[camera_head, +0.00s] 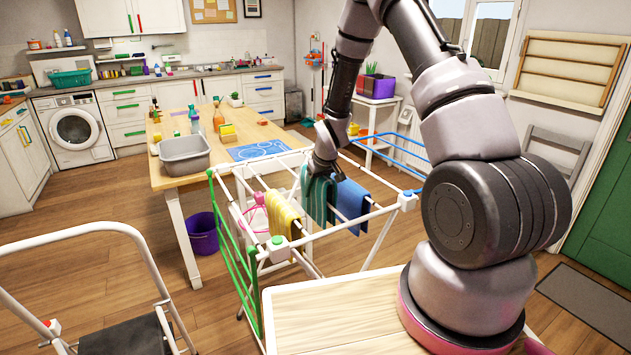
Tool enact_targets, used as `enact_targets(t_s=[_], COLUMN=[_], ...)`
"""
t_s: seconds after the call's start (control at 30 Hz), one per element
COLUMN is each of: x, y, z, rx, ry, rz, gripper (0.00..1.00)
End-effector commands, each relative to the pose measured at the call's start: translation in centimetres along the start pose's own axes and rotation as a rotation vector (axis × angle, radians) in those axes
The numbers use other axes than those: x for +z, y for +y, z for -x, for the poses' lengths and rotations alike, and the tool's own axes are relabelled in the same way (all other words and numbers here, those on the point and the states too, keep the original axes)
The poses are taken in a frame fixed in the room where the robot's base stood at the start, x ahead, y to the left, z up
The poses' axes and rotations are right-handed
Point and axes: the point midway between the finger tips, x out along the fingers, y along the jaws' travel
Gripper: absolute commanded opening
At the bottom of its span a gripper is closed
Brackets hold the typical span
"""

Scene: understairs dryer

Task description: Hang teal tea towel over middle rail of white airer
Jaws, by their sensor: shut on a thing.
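The white airer (391,211) stands in the middle of the view, with green bars on its left side and blue bars at its far right. A teal striped tea towel (317,204) hangs folded between a yellow cloth (281,214) and a blue cloth (351,204). My gripper (322,177) is shut on the teal towel's upper part from above. The towel is at the airer's rails, but my gripper hides its top edge, so I cannot tell which rail it is over or whether it rests on one.
A wooden table (172,180) with a grey basin (185,156) and bottles stands behind the airer. A purple bucket (202,233) is on the floor left of it. A step stool (130,338) is at the front left. Open floor lies between stool and airer.

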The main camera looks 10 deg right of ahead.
Motion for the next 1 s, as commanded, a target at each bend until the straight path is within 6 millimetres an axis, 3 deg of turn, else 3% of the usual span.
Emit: enact_targets(t_s=[0.6,1.0], x=[2.2,2.5], y=[0.0,0.0], z=[-5.3,-6.0], rx=[0.000,0.000], ry=[0.000,0.001], rz=[0.000,-0.001], gripper=[0.00,0.00])
